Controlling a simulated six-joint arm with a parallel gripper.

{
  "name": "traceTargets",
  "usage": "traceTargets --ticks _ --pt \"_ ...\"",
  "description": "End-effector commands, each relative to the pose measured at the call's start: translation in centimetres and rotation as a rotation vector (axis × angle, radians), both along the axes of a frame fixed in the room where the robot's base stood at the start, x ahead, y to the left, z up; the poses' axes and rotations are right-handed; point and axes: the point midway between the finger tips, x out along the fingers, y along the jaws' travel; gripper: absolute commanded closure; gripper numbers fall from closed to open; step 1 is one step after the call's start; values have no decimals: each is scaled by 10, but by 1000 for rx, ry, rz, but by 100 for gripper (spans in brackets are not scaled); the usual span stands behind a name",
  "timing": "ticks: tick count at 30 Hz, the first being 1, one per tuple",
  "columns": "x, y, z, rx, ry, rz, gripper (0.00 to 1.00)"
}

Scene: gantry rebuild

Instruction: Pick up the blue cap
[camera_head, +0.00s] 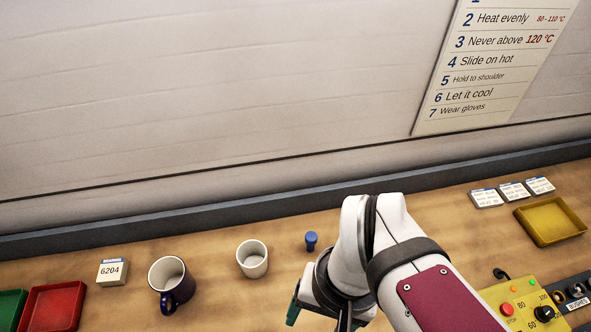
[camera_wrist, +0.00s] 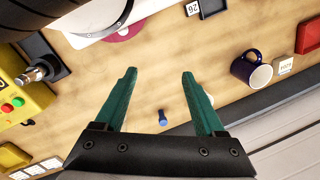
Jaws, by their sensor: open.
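The blue cap (camera_head: 311,240) is a small blue piece with a wider round top. It stands on the wooden table, just left of my arm in the head view. In the wrist view the cap (camera_wrist: 162,118) lies in line with the gap between my fingers, nearer the gripper's base edge than the tips. My gripper (camera_wrist: 159,73) has two green fingers, apart and with nothing between the tips. In the head view only part of a green finger shows at the bottom, below and left of the cap; my arm hides the rest.
A white cup (camera_head: 252,259) stands left of the cap, and a dark blue mug (camera_head: 171,284) farther left. A small 6204 box (camera_head: 112,271), red tray (camera_head: 54,306) and green tray (camera_head: 11,308) follow. A yellow tray (camera_head: 551,222) and yellow control box (camera_head: 519,303) are right. The wall is behind.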

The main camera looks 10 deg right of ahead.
Motion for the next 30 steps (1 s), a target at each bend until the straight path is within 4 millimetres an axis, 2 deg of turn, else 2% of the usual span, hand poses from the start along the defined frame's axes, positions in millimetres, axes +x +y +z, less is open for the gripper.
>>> traceTargets --ticks 2,5,8,10,12,15,18,20,22,30 --pt "0 -2 -3 -29 30 60 29" --pt "3 -16 -18 -170 157 347 29" --pt "27 -33 -37 -407 339 848 29" --pt "57 -33 -52 -589 466 1234 29" --pt "90 -18 -70 -769 582 1602 29" --pt "125 18 -97 -994 717 2027 29" --pt "141 50 -120 -1146 804 2289 29" --pt "145 61 -128 -1194 832 2369 29" --pt "150 62 -133 -1220 848 2407 29" --pt "185 12 -159 -1215 851 2405 29"
